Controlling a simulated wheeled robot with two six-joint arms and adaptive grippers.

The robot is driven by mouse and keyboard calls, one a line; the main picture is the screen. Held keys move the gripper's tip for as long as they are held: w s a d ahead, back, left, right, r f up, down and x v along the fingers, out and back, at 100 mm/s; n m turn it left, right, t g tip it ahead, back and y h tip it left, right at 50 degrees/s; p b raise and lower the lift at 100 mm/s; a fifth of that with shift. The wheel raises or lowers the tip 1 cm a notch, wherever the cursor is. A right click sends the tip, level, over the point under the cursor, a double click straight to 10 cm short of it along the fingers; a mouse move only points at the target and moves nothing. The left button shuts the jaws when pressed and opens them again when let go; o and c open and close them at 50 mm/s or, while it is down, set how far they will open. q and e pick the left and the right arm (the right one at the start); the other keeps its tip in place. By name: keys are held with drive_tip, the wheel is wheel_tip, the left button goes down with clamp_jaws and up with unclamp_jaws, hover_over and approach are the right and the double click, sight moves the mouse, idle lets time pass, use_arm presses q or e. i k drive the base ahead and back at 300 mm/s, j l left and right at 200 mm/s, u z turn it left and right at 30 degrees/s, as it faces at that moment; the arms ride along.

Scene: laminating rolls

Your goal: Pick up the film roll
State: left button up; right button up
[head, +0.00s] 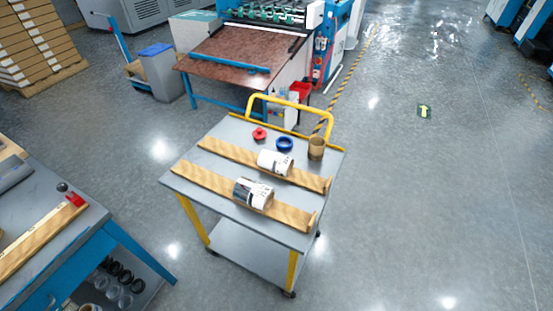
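Two white rolls with dark print lie on the cart (197,171), across two wooden rails. The nearer film roll (253,194) lies on the front rail (205,187), and the farther roll (275,162) lies on the back rail (228,150). Both rolls are on their sides. I cannot tell from the frame which of them is the task's film roll. Neither of my grippers shows in the head view.
A brown core (316,148), a blue ring (285,144) and a red part (259,134) stand at the cart's back, near its yellow handle (292,104). A workbench (95,215) is at left and a laminating machine (240,50) behind. The floor at right is clear.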

sight(276, 162)
drive_tip(key=i+j, duration=0.1)
drive_tip(key=j, duration=1.2)
drive_tip(key=k+u, duration=0.05)
